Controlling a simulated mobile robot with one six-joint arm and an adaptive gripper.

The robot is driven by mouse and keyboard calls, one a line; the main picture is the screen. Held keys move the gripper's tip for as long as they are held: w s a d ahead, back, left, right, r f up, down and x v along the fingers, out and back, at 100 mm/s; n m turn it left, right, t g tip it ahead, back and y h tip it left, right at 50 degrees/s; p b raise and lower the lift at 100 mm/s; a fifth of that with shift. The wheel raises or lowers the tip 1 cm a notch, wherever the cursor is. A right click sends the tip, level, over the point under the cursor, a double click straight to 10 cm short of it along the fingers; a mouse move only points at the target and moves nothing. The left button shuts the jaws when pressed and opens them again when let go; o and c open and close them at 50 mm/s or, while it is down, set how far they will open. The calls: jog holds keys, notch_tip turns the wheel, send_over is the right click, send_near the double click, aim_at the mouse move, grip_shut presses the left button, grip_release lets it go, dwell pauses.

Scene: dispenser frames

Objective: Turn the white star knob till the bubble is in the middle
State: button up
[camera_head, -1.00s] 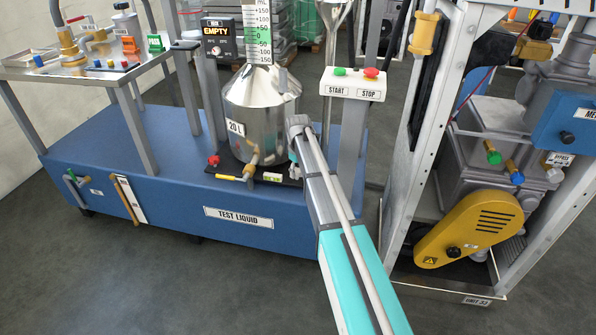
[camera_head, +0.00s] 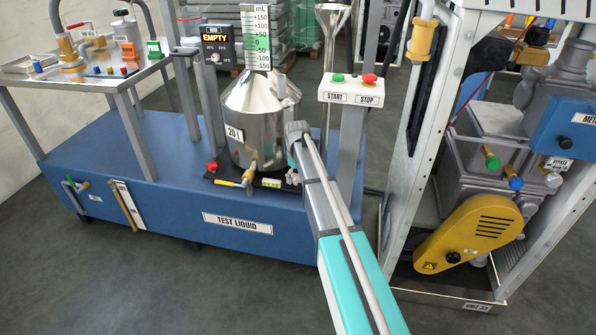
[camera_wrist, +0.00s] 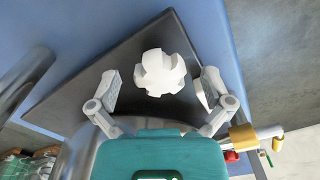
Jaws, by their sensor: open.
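The white star knob (camera_wrist: 161,73) shows from above in the wrist view, over a dark plate (camera_wrist: 75,90). My gripper (camera_wrist: 160,86) is open, with one finger left of the knob and one right. A gap shows on the left; the right finger is very close to the knob, and I cannot tell whether it touches. In the head view my gripper (camera_head: 292,168) is beside the steel 20 L vessel (camera_head: 262,110), partly hidden by my arm. A small yellow-green level vial (camera_head: 271,183) lies at the plate's front edge. Its bubble is too small to make out.
A red knob (camera_head: 212,167), a yellow handle (camera_head: 227,183) and a brass tap (camera_head: 249,176) sit left of the vial. The START/STOP box (camera_head: 351,90) and its post stand right of the vessel. The machine frame (camera_head: 410,160) is further right.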

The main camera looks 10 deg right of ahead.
aim_at(295, 177)
jog(key=shift+m, duration=0.4)
jog(key=m, duration=0.2)
jog(key=shift+a+m, duration=0.1)
jog(key=shift+m, duration=0.3)
jog(key=m, duration=0.3)
jog(key=shift+a+m, duration=0.1)
jog(key=shift+m, duration=0.3)
jog(key=m, duration=0.3)
jog(key=shift+m, duration=0.3)
jog(key=m, duration=0.3)
jog(key=shift+a+m, duration=0.15)
jog(key=shift+m, duration=0.25)
jog(key=shift+r+p, duration=0.35)
notch_tip(295, 177, up, 14)
jog(key=p, duration=1.4)
jog(key=s+a+r+n+p, duration=0.1)
jog(key=s+r+n+p, duration=0.2)
jog(key=s+r+p, duration=0.8)
jog(key=s+p, duration=0.1)
jog(key=s, duration=0.3)
jog(key=shift+r+n, duration=0.4)
